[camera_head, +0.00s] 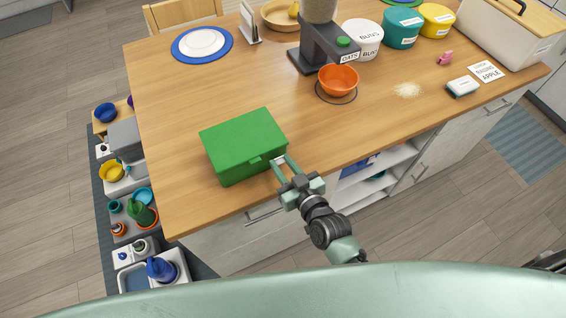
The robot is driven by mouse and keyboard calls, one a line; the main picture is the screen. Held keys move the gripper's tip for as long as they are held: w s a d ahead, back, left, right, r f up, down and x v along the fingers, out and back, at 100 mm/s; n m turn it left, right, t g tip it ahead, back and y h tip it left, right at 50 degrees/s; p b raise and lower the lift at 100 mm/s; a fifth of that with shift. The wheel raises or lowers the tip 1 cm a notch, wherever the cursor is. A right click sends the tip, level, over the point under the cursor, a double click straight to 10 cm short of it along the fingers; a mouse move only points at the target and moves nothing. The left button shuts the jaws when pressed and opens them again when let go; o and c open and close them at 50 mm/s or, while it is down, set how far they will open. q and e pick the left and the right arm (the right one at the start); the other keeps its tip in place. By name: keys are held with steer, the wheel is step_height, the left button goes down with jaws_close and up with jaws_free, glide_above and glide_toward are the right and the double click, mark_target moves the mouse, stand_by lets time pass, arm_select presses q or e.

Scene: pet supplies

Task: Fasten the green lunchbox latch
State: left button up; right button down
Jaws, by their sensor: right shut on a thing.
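The green lunchbox (240,138) sits near the front edge of the wooden tabletop with its lid down. A small green latch tab (255,161) shows on its front side, near the lid's edge. My right gripper (278,162) reaches in from the lower right, with its fingertips at the lunchbox's front right corner. I cannot tell whether the visible tab is fully down. My left gripper is not in view.
Behind the lunchbox, a white plate on a blue mat (202,43) lies at the back left. An orange bowl (338,78) stands by a dark dispenser (325,45). The wood around the lunchbox is clear.

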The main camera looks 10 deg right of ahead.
steer(key=c, duration=1.1)
jaws_free()
steer(key=shift+b+v, duration=1)
steer(key=shift+v, duration=2.85)
